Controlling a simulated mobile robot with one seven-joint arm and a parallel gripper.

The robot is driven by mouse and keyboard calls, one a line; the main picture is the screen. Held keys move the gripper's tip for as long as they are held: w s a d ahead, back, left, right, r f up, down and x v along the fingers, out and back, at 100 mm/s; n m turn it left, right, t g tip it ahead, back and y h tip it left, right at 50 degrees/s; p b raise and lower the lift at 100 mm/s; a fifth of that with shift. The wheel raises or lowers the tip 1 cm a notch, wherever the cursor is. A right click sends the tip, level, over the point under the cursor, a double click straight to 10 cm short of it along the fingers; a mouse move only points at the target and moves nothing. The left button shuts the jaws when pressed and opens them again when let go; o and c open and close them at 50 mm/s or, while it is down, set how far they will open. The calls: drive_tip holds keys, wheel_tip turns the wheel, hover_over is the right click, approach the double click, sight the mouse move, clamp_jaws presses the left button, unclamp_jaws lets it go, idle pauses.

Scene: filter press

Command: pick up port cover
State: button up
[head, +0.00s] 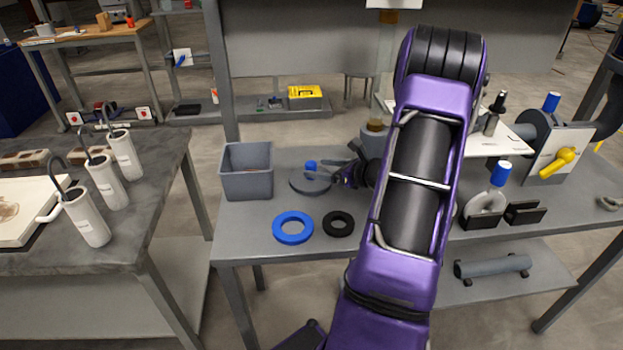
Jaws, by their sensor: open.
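A dark grey round disc with a blue knob, which looks like the port cover (309,184), lies on the grey workbench (250,222) in the head view. My gripper (338,172) is at its right side, low over the bench and pointing left, with its fingers open. The small fingers are partly lost against the dark disc, and I cannot tell whether they touch it. Nothing shows held between them. My purple arm hides the middle of the bench.
A grey bin (246,171) stands left of the disc. A blue ring (293,227) and a black ring (338,223) lie in front. A machine with a yellow handle (558,161) stands at the right. White canisters (87,216) stand on the left table.

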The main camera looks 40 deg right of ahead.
sight(316, 168)
drive_tip(key=x, duration=0.4)
drive_tip(key=shift+f, duration=0.15)
drive_tip(key=shift+s, duration=0.1)
drive_tip(key=shift+c, duration=0.3)
clamp_jaws()
